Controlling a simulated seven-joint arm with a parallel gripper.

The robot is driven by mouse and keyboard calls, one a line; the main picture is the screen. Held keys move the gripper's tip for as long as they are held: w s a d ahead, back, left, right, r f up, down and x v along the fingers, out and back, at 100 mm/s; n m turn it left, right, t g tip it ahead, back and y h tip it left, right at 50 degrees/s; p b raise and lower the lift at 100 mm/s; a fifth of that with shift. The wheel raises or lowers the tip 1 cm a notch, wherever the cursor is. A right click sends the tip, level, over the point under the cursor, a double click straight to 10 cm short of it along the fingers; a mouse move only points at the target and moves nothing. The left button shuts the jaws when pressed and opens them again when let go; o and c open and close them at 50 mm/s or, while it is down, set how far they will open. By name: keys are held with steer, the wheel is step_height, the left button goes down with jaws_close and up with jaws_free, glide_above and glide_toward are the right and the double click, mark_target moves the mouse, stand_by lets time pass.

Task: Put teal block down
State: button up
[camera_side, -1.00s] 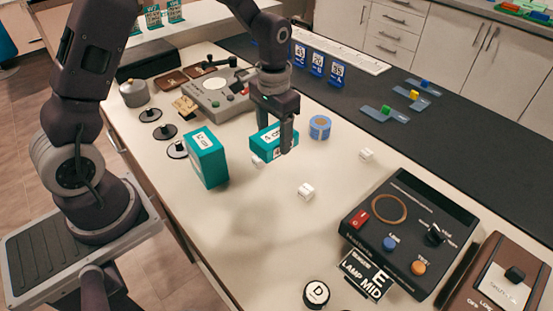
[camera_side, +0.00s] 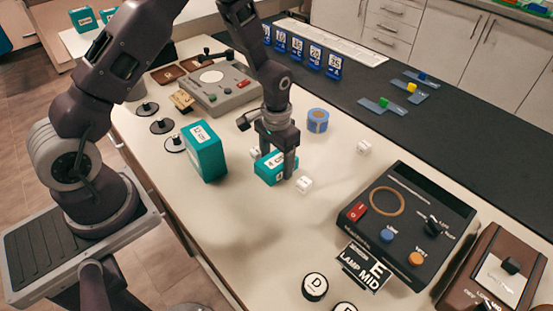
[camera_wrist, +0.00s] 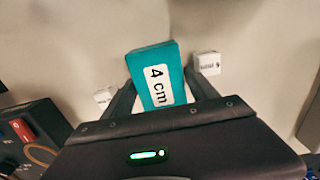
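A teal block marked 4 cm (camera_side: 267,171) lies between the fingers of my gripper (camera_side: 276,166) in the side view. It also shows in the wrist view (camera_wrist: 153,62), with a finger of my gripper (camera_wrist: 158,90) along each side. My gripper points down and is shut on this block. The block is low, at or very near the pale table top; I cannot tell if it touches. A second, taller teal block marked 12 cm (camera_side: 205,152) stands upright on the table to the left.
White cubes (camera_side: 304,184) (camera_side: 364,147) lie close to the right. A blue tape roll (camera_side: 318,121) stands behind. A black control box (camera_side: 408,225) takes up the right side, a grey device (camera_side: 214,88) the back left. Bare table lies in front of the blocks.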

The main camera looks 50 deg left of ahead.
mark_target(277, 160)
step_height(277, 160, up, 12)
steer(key=s+d+r+t, duration=0.1)
steer(key=s+r+t, duration=0.3)
steer(key=s+r, duration=1.3)
steer(key=shift+d+r, duration=0.15)
steer(key=shift+r, duration=0.35)
steer(key=shift+o, duration=1.4)
steer(key=s+t, duration=0.1)
steer(key=s, duration=0.5)
steer(key=shift+s+d+t, duration=0.15)
steer(key=shift+t, duration=0.15)
steer(key=o, duration=0.4)
steer(key=shift+s, duration=0.1)
steer(key=shift+c, duration=0.2)
steer(key=shift+o, duration=0.2)
steer(key=shift+f, duration=0.1)
